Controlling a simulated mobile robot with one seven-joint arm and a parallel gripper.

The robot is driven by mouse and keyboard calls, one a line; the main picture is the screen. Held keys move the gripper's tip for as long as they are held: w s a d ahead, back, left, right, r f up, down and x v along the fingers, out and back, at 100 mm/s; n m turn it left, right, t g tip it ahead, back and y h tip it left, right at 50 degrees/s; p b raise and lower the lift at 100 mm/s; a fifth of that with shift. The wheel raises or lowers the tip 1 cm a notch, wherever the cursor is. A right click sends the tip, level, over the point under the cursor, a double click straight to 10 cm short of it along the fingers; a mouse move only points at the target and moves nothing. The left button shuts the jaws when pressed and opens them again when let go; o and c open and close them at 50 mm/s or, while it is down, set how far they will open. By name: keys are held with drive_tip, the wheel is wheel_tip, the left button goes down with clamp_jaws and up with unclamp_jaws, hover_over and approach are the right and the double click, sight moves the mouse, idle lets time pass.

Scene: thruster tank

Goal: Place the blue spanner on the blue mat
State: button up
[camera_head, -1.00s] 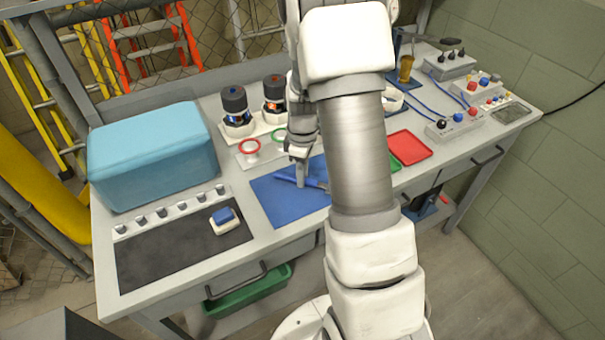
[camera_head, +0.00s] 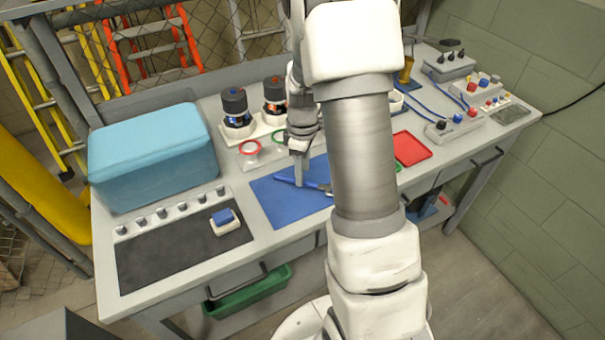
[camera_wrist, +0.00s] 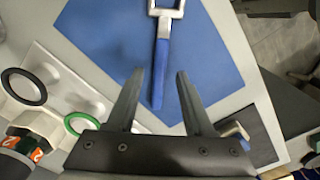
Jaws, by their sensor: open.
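The blue spanner (camera_wrist: 162,70) lies on the blue mat (camera_wrist: 110,38); its metal head points to the top edge of the wrist view. In the head view the spanner (camera_head: 314,185) lies across the mat (camera_head: 275,205), its right part hidden by my arm. My gripper (camera_wrist: 159,76) is open, with its two fingers apart on either side of the blue handle's end in the wrist view. In the head view my gripper (camera_head: 299,180) points down over the mat by the handle. I cannot tell the exact gap between the fingertips and the mat.
A light-blue box (camera_head: 150,160) stands at the left. A black mat (camera_head: 180,250) with a blue-and-white block (camera_head: 225,220) is in front of it. Two thruster-like units (camera_head: 236,110) stand behind the blue mat. A red tray (camera_head: 412,148) is at the right.

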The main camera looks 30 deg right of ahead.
drive_tip(key=s+a+r+m+t, duration=0.1)
drive_tip(key=s+a+r+m, duration=0.15)
drive_tip(key=r, duration=0.75)
drive_tip(key=s+a+r+m+t, duration=0.1)
drive_tip(key=s+a+r, duration=0.2)
drive_tip(key=r, duration=0.6)
drive_tip(key=s+a+r+m+t, duration=0.1)
drive_tip(key=s+a+r+m, duration=0.1)
drive_tip(key=s, duration=0.4)
drive_tip(key=s+a+r+m+t, duration=0.2)
drive_tip(key=s+a+r+m, duration=0.1)
drive_tip(key=s, duration=0.4)
drive_tip(key=shift+s+a+r+m+t+p, duration=0.3)
drive_tip(key=shift+a+m+p, duration=0.05)
drive_tip(key=shift+a+m, duration=0.1)
